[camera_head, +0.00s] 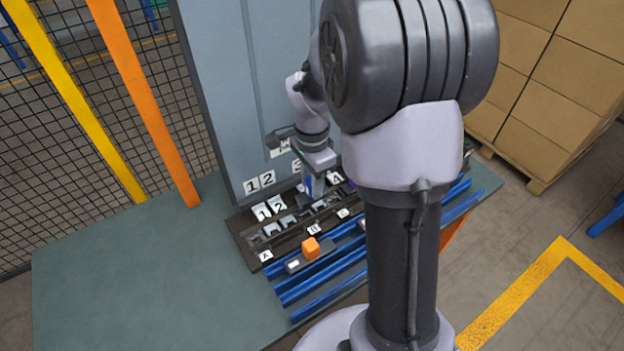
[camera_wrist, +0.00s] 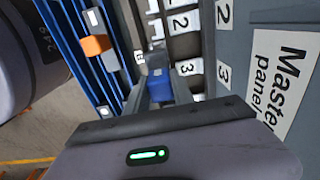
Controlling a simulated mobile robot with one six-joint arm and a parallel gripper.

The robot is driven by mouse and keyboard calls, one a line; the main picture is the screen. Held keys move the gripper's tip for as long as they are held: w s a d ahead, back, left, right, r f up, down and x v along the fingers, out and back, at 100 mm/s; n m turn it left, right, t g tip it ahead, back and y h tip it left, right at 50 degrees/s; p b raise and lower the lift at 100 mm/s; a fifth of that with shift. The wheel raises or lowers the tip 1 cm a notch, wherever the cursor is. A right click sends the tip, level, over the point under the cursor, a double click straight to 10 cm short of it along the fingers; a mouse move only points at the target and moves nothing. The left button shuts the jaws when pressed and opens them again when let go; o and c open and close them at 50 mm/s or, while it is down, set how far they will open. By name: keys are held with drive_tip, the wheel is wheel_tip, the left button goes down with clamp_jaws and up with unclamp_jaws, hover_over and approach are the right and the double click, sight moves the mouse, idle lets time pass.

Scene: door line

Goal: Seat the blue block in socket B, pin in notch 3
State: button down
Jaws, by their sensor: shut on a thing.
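The blue block (camera_wrist: 160,90) is held in the jaws of my gripper (camera_wrist: 158,78), seen in the wrist view. A "3" label (camera_wrist: 189,67) is close beside the block in the wrist view. The pin and the notches are too small or hidden to make out. I cannot tell whether the block touches the panel.
An orange block (camera_head: 311,248) sits on a carrier on the blue rails (camera_head: 298,292) in front of the panel. A grey cabinet (camera_head: 222,90) rises right behind, with "Master panel" lettering (camera_wrist: 285,85). The green tabletop (camera_head: 130,265) at left is clear.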

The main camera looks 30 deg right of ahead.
drive_tip(key=shift+r+p, duration=0.25)
drive_tip(key=shift+p, duration=1.7)
drive_tip(key=shift+f, duration=0.55)
drive_tip(key=shift+f+b, duration=1.85)
drive_tip(key=shift+f, duration=0.6)
drive_tip(key=c, duration=1)
unclamp_jaws()
drive_tip(key=shift+r, duration=0.15)
